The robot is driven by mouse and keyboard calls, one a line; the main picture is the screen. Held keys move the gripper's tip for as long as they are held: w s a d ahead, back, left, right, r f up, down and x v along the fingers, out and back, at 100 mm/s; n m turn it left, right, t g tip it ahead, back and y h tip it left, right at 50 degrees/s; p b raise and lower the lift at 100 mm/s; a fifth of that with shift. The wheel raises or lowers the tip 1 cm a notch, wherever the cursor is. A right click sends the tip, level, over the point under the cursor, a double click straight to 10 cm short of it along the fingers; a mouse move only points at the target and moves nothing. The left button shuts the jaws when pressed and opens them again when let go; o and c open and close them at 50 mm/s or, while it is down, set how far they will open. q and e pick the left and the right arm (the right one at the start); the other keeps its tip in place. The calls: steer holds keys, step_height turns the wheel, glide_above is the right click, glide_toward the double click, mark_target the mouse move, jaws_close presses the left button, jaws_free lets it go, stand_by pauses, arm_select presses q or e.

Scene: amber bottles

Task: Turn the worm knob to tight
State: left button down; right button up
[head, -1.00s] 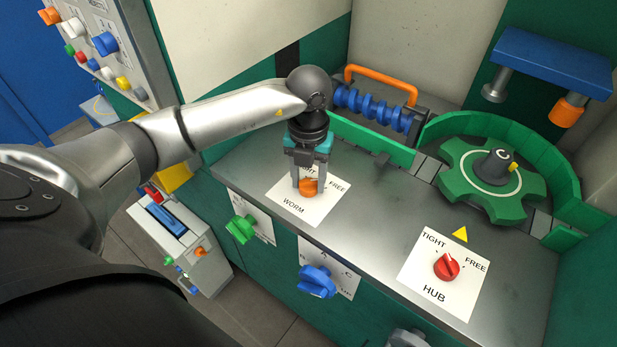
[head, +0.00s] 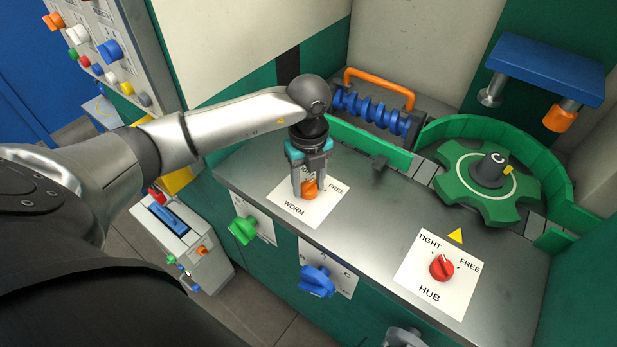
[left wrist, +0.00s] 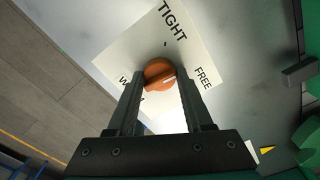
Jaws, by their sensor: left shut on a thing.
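The orange worm knob (head: 310,188) sits on a white label plate (head: 290,207) marked WORM and FREE on the grey bench top. My left gripper (head: 309,193) points down from above, its fingers on both sides of the knob, shut on it. In the left wrist view the knob (left wrist: 160,71) lies between the fingertips (left wrist: 159,82). Its white pointer line slants toward the FREE side, away from the word TIGHT (left wrist: 173,20). In the head view my gripper hides the word TIGHT on this plate. My right gripper is not in view.
A red HUB knob (head: 442,268) is to the right on its own plate. Green and blue knobs (head: 316,281) stick out of the bench front. Behind are a blue worm screw (head: 372,112), an orange handle and a green star wheel (head: 487,185). Bare bench top lies between the plates.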

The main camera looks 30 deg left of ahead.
mark_target(308, 184)
arm_select(q)
steer(key=n+p, duration=0.2)
steer(key=n, duration=0.3)
steer(key=shift+r+n, duration=0.15)
steer(key=shift+n, duration=0.25)
steer(key=n+p, duration=0.3)
steer(key=n, duration=0.1)
steer(key=shift+n, duration=0.3)
steer(key=shift+w, duration=0.1)
steer(key=shift+c, duration=1.6)
jaws_free()
step_height(308, 184, up, 15)
steer(key=shift+b, duration=0.3)
